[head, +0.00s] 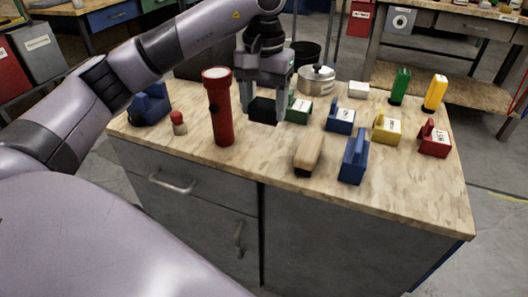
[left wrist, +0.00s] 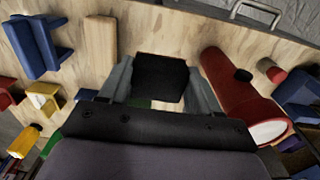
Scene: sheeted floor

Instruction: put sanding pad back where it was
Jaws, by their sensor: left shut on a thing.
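My left gripper (head: 264,112) is shut on a small black block, which I take to be the sanding pad (head: 263,106). The pad is held between the two fingers, above the worktop (head: 390,190) and right of the red flashlight (head: 221,110). In the left wrist view the pad (left wrist: 160,78) sits between the fingertips of the left gripper (left wrist: 158,85), with bare wood beyond it. I cannot tell whether the pad touches the wood. My right gripper is not in view.
A wooden block with a dark underside (head: 309,152) and a blue block (head: 354,157) stand near the front. A green block (head: 299,108) is just behind the gripper. Several labelled blocks fill the right side.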

